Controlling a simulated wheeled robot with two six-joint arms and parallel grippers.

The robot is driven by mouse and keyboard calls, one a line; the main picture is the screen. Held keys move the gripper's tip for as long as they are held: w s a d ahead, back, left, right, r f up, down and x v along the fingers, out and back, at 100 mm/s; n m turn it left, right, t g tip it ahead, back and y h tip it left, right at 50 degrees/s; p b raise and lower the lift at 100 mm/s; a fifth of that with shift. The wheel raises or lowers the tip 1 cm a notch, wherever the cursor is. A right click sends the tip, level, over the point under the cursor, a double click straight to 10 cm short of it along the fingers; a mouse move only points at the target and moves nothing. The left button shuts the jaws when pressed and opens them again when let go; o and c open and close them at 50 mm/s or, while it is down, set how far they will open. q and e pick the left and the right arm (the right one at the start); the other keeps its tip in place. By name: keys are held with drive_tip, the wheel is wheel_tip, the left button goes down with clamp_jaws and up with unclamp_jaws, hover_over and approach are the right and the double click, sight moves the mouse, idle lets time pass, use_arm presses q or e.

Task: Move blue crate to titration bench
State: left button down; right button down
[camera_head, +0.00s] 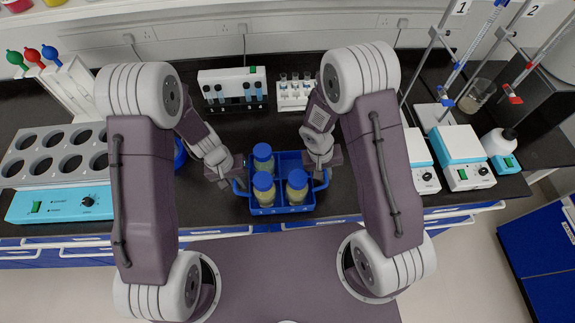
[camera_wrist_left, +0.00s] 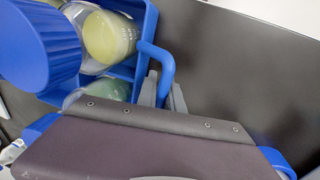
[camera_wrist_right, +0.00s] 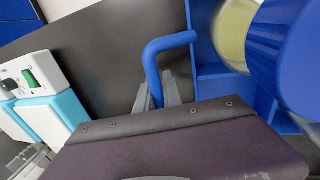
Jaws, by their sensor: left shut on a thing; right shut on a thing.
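The blue crate (camera_head: 282,206) is at the front middle of the dark bench in the head view. It holds three blue-capped bottles with pale contents, such as the front left bottle (camera_head: 264,189). My left gripper (camera_head: 238,184) is shut on the crate's left handle; that handle (camera_wrist_left: 166,72) shows between the fingers in the left wrist view. My right gripper (camera_head: 322,178) is shut on the right handle, and that handle (camera_wrist_right: 152,66) shows in the right wrist view. I cannot tell whether the crate touches the bench. Numbered titration stands (camera_head: 448,85) are at the right.
A teal multi-hole heater (camera_head: 60,205) is on the left. A white tube block (camera_head: 232,88) and a vial rack (camera_head: 294,94) stand behind the crate. Teal stirrers (camera_head: 458,145) stand on the right. Another blue crate or cabinet (camera_head: 540,245) is at the far right.

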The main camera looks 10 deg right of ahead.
use_arm(q)
drive_tip(key=c, duration=1.5)
unclamp_jaws()
drive_tip(key=shift+f, duration=0.25)
use_arm(e)
drive_tip(key=c, duration=1.5)
unclamp_jaws()
drive_tip(key=shift+f, duration=0.2)
use_arm(q)
drive_tip(key=r, duration=0.4)
drive_tip(key=a+r, duration=0.1)
drive_tip(key=r, duration=0.3)
drive_tip(key=a+r, duration=0.1)
drive_tip(key=r, duration=0.3)
drive_tip(key=shift+a, duration=0.1)
use_arm(e)
drive_tip(key=v, duration=1.2)
